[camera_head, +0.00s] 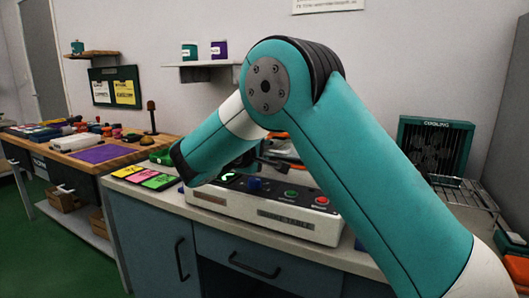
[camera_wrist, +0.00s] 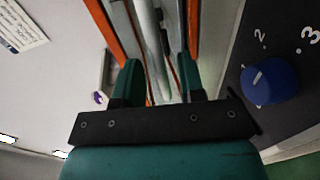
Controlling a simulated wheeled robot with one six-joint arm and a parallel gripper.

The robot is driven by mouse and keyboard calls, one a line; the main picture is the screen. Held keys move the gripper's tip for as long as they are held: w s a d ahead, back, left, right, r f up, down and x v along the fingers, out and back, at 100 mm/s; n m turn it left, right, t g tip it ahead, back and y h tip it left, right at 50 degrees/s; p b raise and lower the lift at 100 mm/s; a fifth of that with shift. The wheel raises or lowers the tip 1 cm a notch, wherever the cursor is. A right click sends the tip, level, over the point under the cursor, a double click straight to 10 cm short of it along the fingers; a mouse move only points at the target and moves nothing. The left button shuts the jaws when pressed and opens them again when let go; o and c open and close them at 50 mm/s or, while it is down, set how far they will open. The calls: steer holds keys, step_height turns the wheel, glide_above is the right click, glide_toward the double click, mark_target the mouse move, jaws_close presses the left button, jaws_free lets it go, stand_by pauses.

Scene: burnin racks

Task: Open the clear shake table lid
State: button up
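The shake table (camera_head: 265,209) is a pale box on the grey counter, with a blue knob, a green button and a red button on its front panel. Orange edging of the clear lid (camera_head: 283,136) shows behind the panel, mostly hidden by my arm. In the wrist view, orange edging (camera_wrist: 106,27) runs beside a pale grey bar (camera_wrist: 151,45), which looks like the lid's handle. My gripper (camera_wrist: 160,72) has its two green fingers apart, on either side of this bar. I cannot tell whether they touch it. In the head view my gripper is largely hidden.
The blue knob (camera_wrist: 269,82) on the dark panel is close to the right of my gripper. Coloured cards (camera_head: 150,178) lie left of the shake table. A cooling rack (camera_head: 435,146) stands at right, and a wooden bench (camera_head: 95,149) with small items at left.

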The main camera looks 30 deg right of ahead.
steer(key=shift+x, duration=0.8)
jaws_close()
steer(key=shift+r, duration=0.15)
